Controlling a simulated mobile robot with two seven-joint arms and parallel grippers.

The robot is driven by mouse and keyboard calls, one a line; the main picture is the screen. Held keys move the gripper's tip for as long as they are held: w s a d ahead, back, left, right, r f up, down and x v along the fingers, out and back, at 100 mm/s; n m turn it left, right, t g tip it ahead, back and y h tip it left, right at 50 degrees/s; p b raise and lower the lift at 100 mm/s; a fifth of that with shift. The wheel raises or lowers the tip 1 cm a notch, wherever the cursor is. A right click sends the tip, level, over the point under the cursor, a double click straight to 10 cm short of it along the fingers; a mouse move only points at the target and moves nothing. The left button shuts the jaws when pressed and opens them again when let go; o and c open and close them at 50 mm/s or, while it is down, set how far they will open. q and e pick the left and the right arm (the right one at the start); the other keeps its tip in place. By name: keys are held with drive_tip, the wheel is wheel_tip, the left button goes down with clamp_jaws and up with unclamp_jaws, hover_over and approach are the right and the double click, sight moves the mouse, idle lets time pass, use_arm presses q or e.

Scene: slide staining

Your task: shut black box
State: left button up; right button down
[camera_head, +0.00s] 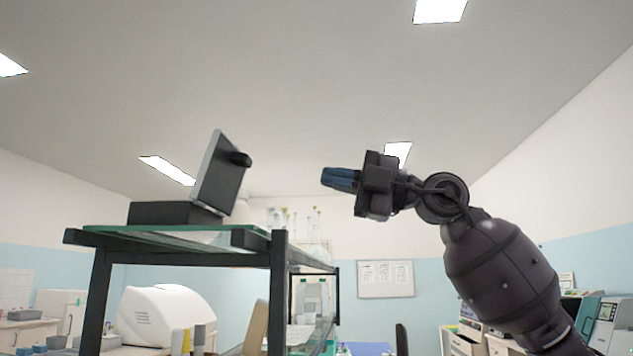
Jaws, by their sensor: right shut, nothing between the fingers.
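The black box (172,213) sits on the glass top of a dark-framed shelf at the left. Its lid (220,174) stands raised at the box's right side, tilted a little to the right, with a dark round knob (240,159) on its right face. The inside of the box is hidden from this low angle. My right gripper (325,178) is shut and empty, with its blue fingers pointing left. It is in the air to the right of the lid, at about the same height in the picture and clearly apart from it. My left gripper is out of view.
The shelf (180,258) has a glass top and dark posts. Glassware (315,235) stands behind its right end. A white machine (165,317) stands at the lower left. The air between my right gripper and the lid is clear.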

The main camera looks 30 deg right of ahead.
sight(250, 162)
drive_tip(key=p+x, duration=0.2)
drive_tip(key=x, duration=0.9)
drive_tip(key=shift+r, duration=0.1)
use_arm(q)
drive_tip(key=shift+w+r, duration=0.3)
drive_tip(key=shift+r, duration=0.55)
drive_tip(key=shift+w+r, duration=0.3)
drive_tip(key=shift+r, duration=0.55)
use_arm(e)
drive_tip(key=shift+w+a, duration=0.35)
drive_tip(key=shift+a, duration=0.15)
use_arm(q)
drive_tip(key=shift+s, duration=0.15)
use_arm(e)
drive_tip(key=shift+r, duration=0.1)
